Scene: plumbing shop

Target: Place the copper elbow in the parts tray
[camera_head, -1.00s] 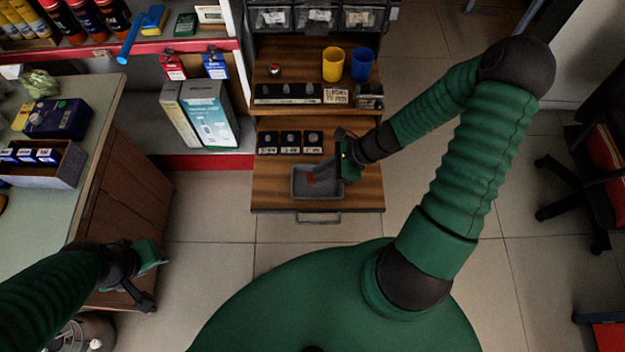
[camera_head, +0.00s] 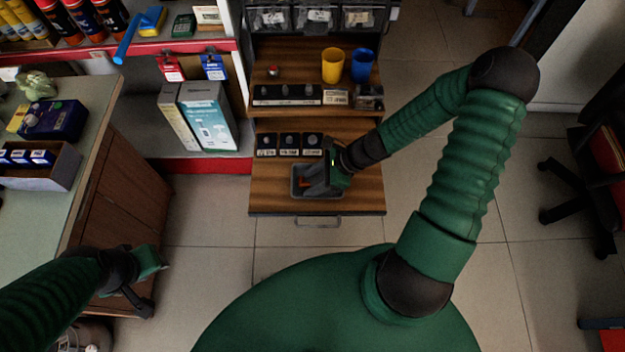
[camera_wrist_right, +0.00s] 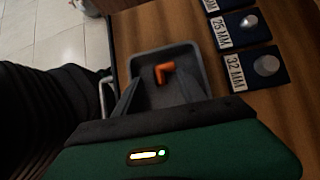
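The copper elbow (camera_head: 305,183) is a small orange bent piece inside the grey parts tray (camera_head: 318,196). In the right wrist view the elbow (camera_wrist_right: 164,72) shows on the tray's floor, near the far wall of the tray (camera_wrist_right: 148,58). My right gripper (camera_head: 312,180) is over the tray, pointing into it. In the wrist view its two fingers (camera_wrist_right: 157,85) are spread, with the elbow seen between and just past the tips and a gap on both sides. My left gripper (camera_head: 160,262) hangs at lower left beside the counter, away from the tray; its finger gap is unclear.
The tray sits on a wooden shelf (camera_head: 265,200) with a front handle. Labelled dark blocks (camera_head: 290,145) stand right behind the tray. Yellow (camera_head: 332,65) and blue cups (camera_head: 362,64) are farther back. A counter (camera_head: 90,140) with boxes is at left. Floor is clear in front.

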